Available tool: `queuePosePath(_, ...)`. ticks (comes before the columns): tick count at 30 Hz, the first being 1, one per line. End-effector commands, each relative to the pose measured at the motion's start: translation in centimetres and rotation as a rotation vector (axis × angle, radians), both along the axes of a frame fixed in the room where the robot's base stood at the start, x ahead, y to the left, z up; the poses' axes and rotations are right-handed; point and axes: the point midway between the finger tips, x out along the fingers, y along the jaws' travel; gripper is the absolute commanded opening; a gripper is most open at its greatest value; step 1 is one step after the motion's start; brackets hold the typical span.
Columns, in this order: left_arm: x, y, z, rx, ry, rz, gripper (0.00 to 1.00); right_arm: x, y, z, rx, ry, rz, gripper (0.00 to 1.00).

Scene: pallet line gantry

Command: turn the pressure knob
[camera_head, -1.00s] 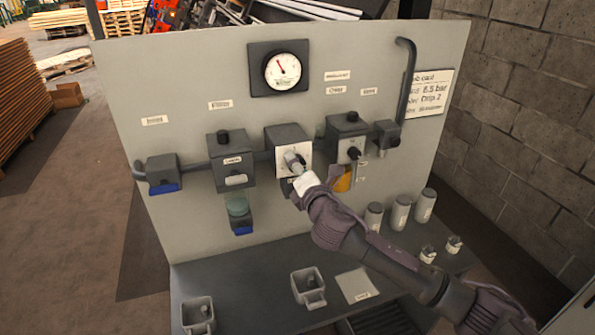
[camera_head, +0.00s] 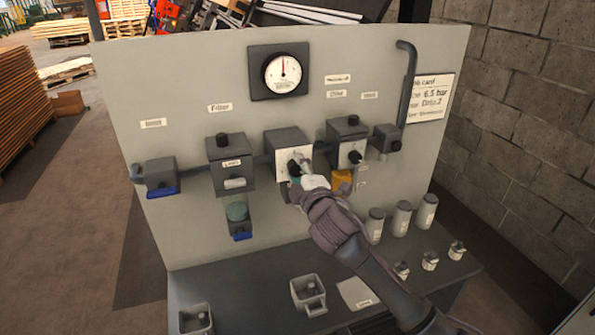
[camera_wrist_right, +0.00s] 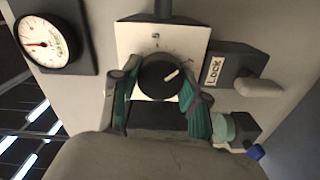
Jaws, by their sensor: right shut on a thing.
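The pressure knob (camera_wrist_right: 158,77) is a round black dial with a white pointer line, on a white scaled plate (camera_wrist_right: 193,42) of the middle grey unit. In the wrist view its line points up and right. My right gripper (camera_wrist_right: 160,92) has a green-padded finger on each side of the knob and is shut on it. In the head view my right gripper (camera_head: 298,172) partly covers the dark knob. The round pressure gauge (camera_head: 283,73) above has its needle almost straight up; it also shows in the wrist view (camera_wrist_right: 45,42). My left gripper is not in view.
A filter unit (camera_head: 229,160) with a lock slider stands left of the knob unit, an oiler unit (camera_head: 347,143) right. A job card (camera_head: 430,97) hangs at right. Several canisters (camera_head: 401,217) and small fittings (camera_head: 430,261) stand on the bench, with a grey cup (camera_head: 308,295) in front.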

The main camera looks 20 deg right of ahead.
Motion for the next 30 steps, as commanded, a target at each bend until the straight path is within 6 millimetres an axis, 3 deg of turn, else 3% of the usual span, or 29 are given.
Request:
queuePosePath(19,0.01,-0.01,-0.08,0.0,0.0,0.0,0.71,0.0,0.03,-0.08,0.049,0.004,0.0,0.1)
queuePosePath(20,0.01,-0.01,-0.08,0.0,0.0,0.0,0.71,0.0,0.03,-0.08,0.049,0.004,0.0,0.5)
queuePosePath(21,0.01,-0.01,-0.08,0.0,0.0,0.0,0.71,0.0,0.03,-0.08,0.049,0.004,0.0,0.56)
queuePosePath(24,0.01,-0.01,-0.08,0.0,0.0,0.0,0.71,0.0,0.03,-0.07,0.048,0.003,0.0,0.7)
queuePosePath(30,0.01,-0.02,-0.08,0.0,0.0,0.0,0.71,0.0,0.02,-0.03,0.048,0.003,0.0,0.7)
